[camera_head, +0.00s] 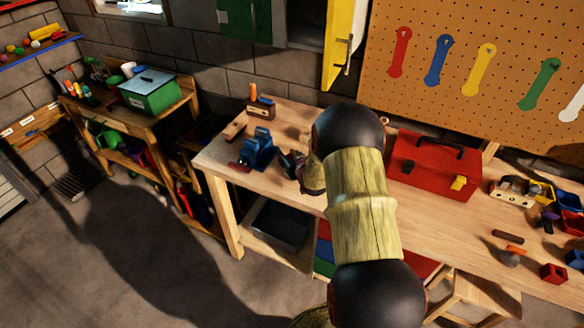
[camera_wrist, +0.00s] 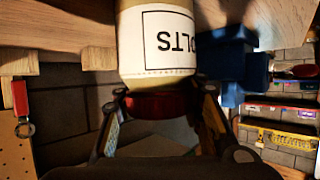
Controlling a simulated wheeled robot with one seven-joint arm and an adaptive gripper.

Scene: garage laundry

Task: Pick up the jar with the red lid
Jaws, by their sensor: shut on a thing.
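The jar (camera_wrist: 157,45) fills the top middle of the wrist view, with a white label whose printed letters appear upside down. Its dark red lid (camera_wrist: 155,104) sits between the fingers of my gripper (camera_wrist: 162,92). The fingers are shut on the jar at the lid end, one on each side. In the head view, my arm hides most of the gripper, and I cannot make out the jar there. I cannot tell whether the jar touches the bench.
A blue vise (camera_head: 256,150) stands on the wooden workbench (camera_head: 285,196), close beside the jar in the wrist view (camera_wrist: 228,62). A red toolbox (camera_head: 425,168) stands right of my arm. Small bins and tools lie farther right. An open yellow cabinet door (camera_head: 343,42) hangs above.

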